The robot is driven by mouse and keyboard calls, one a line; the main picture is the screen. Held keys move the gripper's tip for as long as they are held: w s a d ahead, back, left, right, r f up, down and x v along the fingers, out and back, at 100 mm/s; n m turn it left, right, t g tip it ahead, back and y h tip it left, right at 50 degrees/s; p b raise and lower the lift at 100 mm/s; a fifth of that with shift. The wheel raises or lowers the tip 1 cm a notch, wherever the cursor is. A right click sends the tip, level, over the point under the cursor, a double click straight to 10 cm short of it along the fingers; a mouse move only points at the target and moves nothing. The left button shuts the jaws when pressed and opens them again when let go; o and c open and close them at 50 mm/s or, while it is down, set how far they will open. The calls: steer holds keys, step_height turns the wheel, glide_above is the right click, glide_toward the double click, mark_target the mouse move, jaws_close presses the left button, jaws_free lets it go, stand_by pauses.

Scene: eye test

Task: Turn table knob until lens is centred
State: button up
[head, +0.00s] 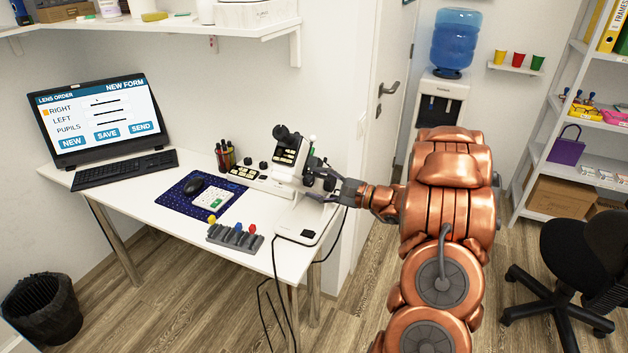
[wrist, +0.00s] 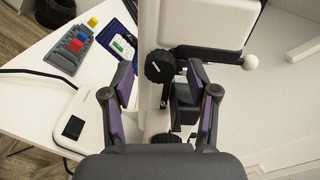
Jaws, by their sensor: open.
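A white lens-measuring device with black parts (head: 288,157) stands at the right end of the desk on a white base (head: 312,216). In the wrist view its white column (wrist: 150,30) fills the middle. A ribbed black knob (wrist: 160,66) sits on the column, between and beyond my fingertips. My gripper (wrist: 161,76) is open around the knob's line, with a gap on both sides and no clear contact. In the head view my gripper (head: 330,186) is at the device's right side, partly hidden among dark parts. I cannot make out a lens or its centring.
A white ball-ended lever (wrist: 250,62) sticks out at the right of the device. A rack with coloured pieces (head: 236,238), a mouse mat (head: 182,201) and a monitor (head: 97,118) are further left on the desk. A black cable (head: 272,290) hangs off the front edge.

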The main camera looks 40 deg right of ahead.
steer(key=shift+w+a, duration=0.25)
steer(key=shift+w, duration=0.1)
jaws_close()
stand_by(0.4)
steer(key=shift+f+m+b, duration=0.1)
steer(key=shift+m+b, duration=0.35)
steer(key=shift+m, duration=0.55)
jaws_free()
steer(key=shift+s, duration=0.1)
steer(key=v, duration=1.2)
